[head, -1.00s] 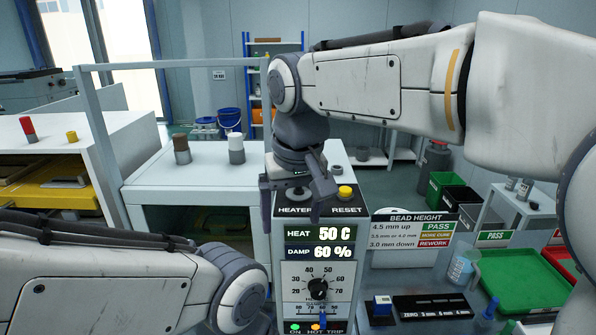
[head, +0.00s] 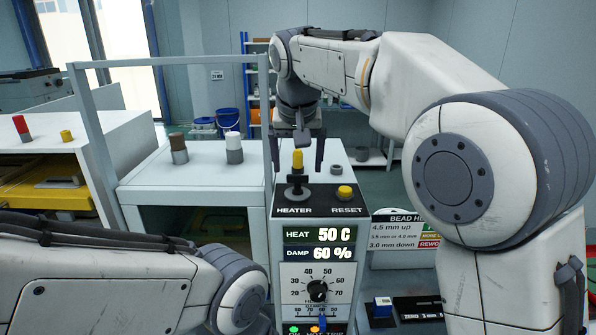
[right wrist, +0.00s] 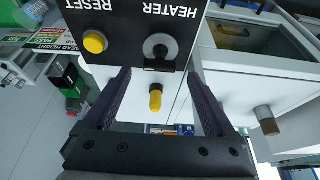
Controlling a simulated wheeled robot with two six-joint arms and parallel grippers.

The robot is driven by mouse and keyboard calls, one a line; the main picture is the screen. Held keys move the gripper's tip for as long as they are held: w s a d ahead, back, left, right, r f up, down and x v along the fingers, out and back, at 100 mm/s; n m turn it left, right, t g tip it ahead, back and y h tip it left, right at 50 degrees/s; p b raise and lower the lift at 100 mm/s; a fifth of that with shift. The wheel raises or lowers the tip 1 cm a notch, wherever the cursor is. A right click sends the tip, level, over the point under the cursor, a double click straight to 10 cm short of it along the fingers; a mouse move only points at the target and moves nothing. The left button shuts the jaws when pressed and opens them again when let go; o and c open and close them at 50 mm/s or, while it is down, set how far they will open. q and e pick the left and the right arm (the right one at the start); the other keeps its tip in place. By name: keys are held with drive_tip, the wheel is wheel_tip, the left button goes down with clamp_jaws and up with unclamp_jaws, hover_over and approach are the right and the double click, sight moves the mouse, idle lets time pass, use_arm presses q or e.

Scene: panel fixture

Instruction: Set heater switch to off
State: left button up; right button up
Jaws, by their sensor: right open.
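In the head view the lever points up, away from the label. My right gripper (head: 298,170) is open, with one finger on each side of the lever. In the right wrist view the yellow tip (right wrist: 155,97) shows between the fingers (right wrist: 157,72), with gaps on both sides. The display reads HEAT 50 C and DAMP 60 %. My left forearm shows at lower left; its gripper is out of view.
A yellow RESET button (head: 344,192) sits right of the switch. A dial (head: 318,290) is on the front, with green and orange lamps below. A white cabinet (head: 190,190) with brown-topped and white-topped knobs stands left. A bead height sign (head: 405,228) is at right.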

sight(298, 176)
drive_tip(key=shift+x, duration=1.5)
drive_tip(key=shift+d, duration=0.1)
drive_tip(key=c, duration=1.4)
